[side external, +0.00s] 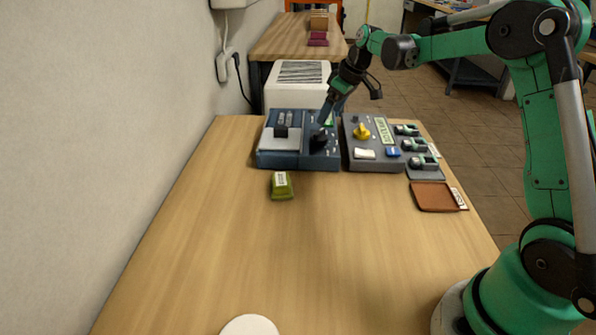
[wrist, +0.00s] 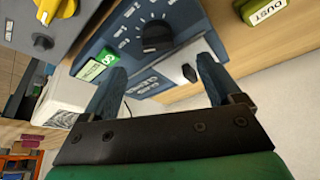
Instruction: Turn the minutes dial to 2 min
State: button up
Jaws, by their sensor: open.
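The blue device (side external: 270,160) stands on the table with a black round dial (side external: 318,139) on its right part. In the wrist view the dial (wrist: 157,37) has a ridged grip and a ring of white marks and numbers, too small to read surely. The dial's exact setting is not readable.
A grey panel (side external: 375,163) with a yellow knob (side external: 362,132) stands close on the right. Black-knobbed modules (side external: 414,145) sit beside it. A green block (side external: 282,187) and a brown mat (side external: 432,197) lie in front. The near table (side external: 230,240) is mostly clear.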

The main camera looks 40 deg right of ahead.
aim_at(319, 132)
jog(key=shift+x, duration=2.95)
jog(key=shift+d, duration=0.15)
grip_shut()
jog(key=m+h, duration=0.1)
jog(key=m, duration=0.2)
jog(key=m+h, duration=0.1)
jog(key=m, duration=0.1)
jog(key=shift+a+m, duration=0.25)
jog(key=shift+m, duration=0.15)
jog(key=m+h, duration=0.1)
jog(key=m, duration=0.2)
jog(key=m+g+h, duration=0.1)
jog(key=m, duration=0.1)
jog(key=shift+w+a+m, duration=0.15)
jog(key=shift+m, duration=0.25)
grip_release()
